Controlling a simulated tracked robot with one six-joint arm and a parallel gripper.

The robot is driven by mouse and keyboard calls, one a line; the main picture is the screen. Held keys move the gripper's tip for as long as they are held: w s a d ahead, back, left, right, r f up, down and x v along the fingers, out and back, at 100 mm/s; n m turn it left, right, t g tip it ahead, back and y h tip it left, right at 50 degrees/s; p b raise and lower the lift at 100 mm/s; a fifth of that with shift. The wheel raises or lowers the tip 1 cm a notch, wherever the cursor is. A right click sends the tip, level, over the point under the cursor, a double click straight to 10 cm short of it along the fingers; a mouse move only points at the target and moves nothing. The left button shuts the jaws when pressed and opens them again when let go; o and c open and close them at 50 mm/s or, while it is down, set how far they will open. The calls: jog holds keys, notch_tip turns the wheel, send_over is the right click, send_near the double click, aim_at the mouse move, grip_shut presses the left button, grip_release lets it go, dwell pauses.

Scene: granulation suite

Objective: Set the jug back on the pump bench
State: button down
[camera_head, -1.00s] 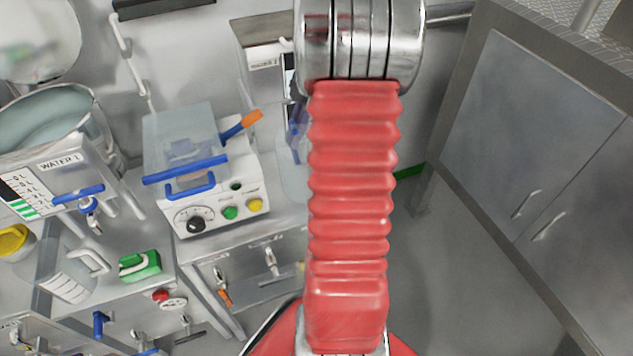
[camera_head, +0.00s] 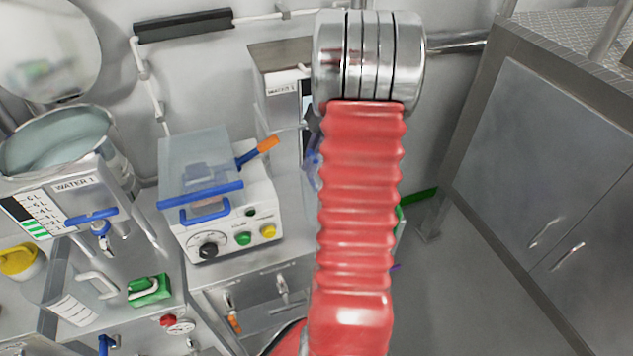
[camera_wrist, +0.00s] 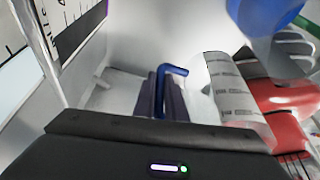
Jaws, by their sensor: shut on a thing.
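In the wrist view, the dark fingers of my gripper (camera_wrist: 161,100) are shut on a blue bent handle (camera_wrist: 172,70). What that handle belongs to is not clear. In the head view, my red arm hides the gripper and what it holds. I cannot tell which surface is the pump bench.
A white machine with a clear lid (camera_head: 225,215) stands mid-left. The WATER 1 tank (camera_head: 75,185) is left of it. A green block (camera_head: 150,290) and a yellow container (camera_head: 20,260) flank the jug. Grey cabinets (camera_head: 540,160) fill the right. The floor before them is clear.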

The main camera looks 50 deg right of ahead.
jog(key=shift+f, duration=0.75)
jog(key=shift+s+f, duration=0.1)
jog(key=shift+f, duration=1.8)
jog(key=c, duration=1.8)
grip_release()
jog(key=v, duration=1.2)
